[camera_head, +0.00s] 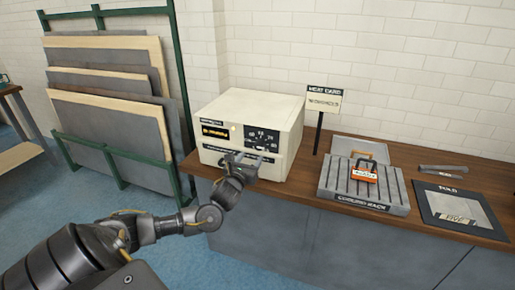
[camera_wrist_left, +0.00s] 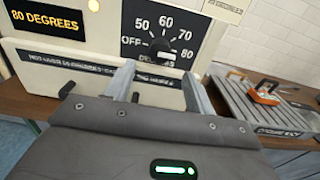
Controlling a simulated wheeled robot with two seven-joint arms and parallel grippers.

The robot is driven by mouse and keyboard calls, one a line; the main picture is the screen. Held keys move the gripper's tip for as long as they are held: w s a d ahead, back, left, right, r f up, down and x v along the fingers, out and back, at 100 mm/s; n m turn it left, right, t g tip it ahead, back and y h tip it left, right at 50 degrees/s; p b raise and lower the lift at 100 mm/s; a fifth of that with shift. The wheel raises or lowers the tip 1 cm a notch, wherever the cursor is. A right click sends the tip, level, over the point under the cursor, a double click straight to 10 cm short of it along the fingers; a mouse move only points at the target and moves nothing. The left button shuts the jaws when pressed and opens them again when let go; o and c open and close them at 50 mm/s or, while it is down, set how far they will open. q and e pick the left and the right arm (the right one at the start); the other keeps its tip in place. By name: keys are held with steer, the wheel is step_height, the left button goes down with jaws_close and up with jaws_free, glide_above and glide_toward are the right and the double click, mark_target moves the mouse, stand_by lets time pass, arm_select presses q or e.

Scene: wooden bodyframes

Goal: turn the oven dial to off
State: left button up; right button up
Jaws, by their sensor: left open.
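The oven (camera_head: 265,105) is a cream box on the wooden bench. Its lit display (camera_wrist_left: 45,18) reads 80 DEGREES in the left wrist view. The dark dial (camera_wrist_left: 160,50) sits on a black panel marked OFF, 50, 60, 70 and 80. My left gripper (camera_head: 247,158) is open and empty in front of the oven's face. In the left wrist view its two fingers (camera_wrist_left: 158,74) stand apart, below and to either side of the dial. Contact with the dial cannot be made out. My right gripper is not in view.
A sign on a post (camera_head: 319,118) stands right of the oven. Beyond it are a grey slotted rack (camera_head: 335,181) with an orange-handled item (camera_head: 364,171), and a dark mat (camera_head: 452,203). A green rack of panels (camera_head: 115,85) stands at left.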

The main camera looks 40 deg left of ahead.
mark_target(258, 147)
arm_select(q)
steer(key=p+x, duration=0.1)
steer(key=x, duration=0.7)
steer(key=c, duration=1)
